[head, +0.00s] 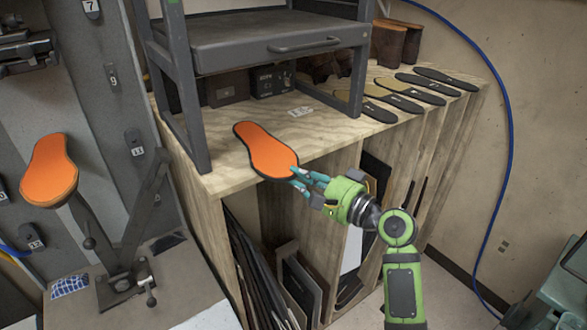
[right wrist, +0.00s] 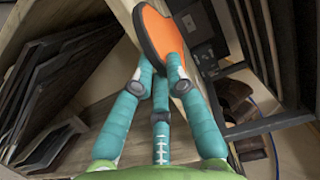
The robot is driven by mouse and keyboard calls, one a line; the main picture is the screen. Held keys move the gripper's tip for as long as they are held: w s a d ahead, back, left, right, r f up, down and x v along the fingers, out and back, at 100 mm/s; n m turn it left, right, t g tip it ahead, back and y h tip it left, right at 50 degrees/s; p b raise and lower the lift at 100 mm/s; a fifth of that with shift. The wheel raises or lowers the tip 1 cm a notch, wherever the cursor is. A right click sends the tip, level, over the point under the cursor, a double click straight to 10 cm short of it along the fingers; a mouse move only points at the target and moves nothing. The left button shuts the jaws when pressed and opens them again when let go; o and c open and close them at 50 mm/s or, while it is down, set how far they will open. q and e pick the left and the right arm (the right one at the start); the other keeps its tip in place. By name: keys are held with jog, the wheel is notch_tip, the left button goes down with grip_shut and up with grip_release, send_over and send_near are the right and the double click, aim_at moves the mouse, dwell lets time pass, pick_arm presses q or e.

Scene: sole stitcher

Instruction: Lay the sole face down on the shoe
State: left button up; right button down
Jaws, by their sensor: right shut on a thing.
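An orange sole with a dark edge (head: 265,150) is at the front edge of the wooden cabinet top, its orange face up. My right gripper (head: 297,178) is shut on its near end. In the right wrist view the sole (right wrist: 160,35) sits between the teal fingers (right wrist: 163,80), partly hidden by them. The shoe (head: 50,172) appears to be the orange-topped form on a metal stand at the left, orange face up, well apart from the gripper. Any upper below its orange face is hard to make out. My left gripper is not in view.
The wooden cabinet top (head: 225,178) bears several dark insoles (head: 412,95) at the right and a grey metal rack (head: 265,38) whose leg stands left of the sole. A lever stand (head: 125,285) holds the shoe. Dark panels (head: 262,275) fill slots below.

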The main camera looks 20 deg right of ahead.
jog(key=s+d, duration=0.4)
jog(key=s, duration=0.9)
jog(key=s+d+r+p, duration=0.1)
jog(key=s+d, duration=0.4)
jog(key=s, duration=0.8)
jog(key=shift+d+r+p, duration=0.15)
jog(key=shift+p, duration=0.15)
jog(key=shift+w, duration=0.15)
